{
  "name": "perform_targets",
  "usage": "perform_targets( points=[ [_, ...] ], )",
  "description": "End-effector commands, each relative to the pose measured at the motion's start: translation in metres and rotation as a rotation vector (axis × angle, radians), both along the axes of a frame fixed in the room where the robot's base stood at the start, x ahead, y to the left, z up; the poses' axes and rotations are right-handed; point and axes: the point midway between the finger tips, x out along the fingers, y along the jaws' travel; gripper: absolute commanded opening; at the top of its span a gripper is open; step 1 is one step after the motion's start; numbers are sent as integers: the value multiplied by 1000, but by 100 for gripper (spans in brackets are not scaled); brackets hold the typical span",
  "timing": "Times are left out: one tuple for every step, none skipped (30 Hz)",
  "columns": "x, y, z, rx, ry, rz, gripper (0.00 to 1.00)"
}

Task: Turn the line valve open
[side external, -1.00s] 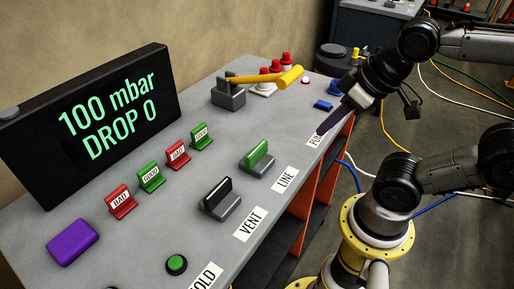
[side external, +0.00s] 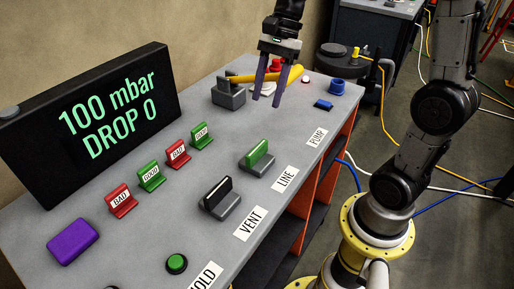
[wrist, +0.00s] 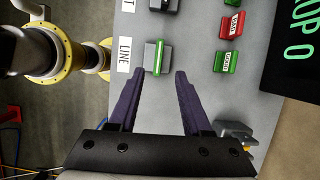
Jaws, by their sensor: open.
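The line valve (side external: 257,158) has a green handle on a grey base, behind the LINE label (side external: 285,179) on the bench. My gripper (side external: 266,101) is open and empty, with two purple fingers pointing down above the bench, behind and apart from the valve. In the wrist view my gripper (wrist: 158,73) has its fingers spread wide with nothing between them.
A black-handled vent valve (side external: 217,196) stands nearer the camera. Red and green tags (side external: 177,153) stand in a row by the display (side external: 90,125), which reads 100 mbar, DROP 0.

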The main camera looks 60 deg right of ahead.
Motion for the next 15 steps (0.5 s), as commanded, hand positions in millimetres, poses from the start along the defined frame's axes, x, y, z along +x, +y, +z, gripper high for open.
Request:
perform_targets(
  points=[
    [4, -7, -8, 8, 23, -18, 49],
    [5, -9, -11, 11, 32, -24, 49],
    [5, -12, -15, 15, 44, -29, 49],
    [5, -13, -18, 17, 49, -35, 49],
    [5, -14, -19, 18, 53, -38, 49],
    [4, -14, -21, 18, 53, -41, 49],
    [4, -14, -22, 18, 52, -41, 49],
    [4, -13, -25, 18, 52, -40, 49],
    [4, -11, -28, 18, 52, -39, 49],
    [4, -9, -32, 18, 52, -38, 49],
    [4, -7, -36, 18, 53, -38, 49],
    [3, -4, -43, 18, 54, -37, 49],
    [3, -2, -48, 18, 54, -37, 49],
    [3, 0, -53, 18, 54, -37, 49],
    [3, 3, -60, 17, 54, -37, 49]
  ],
)
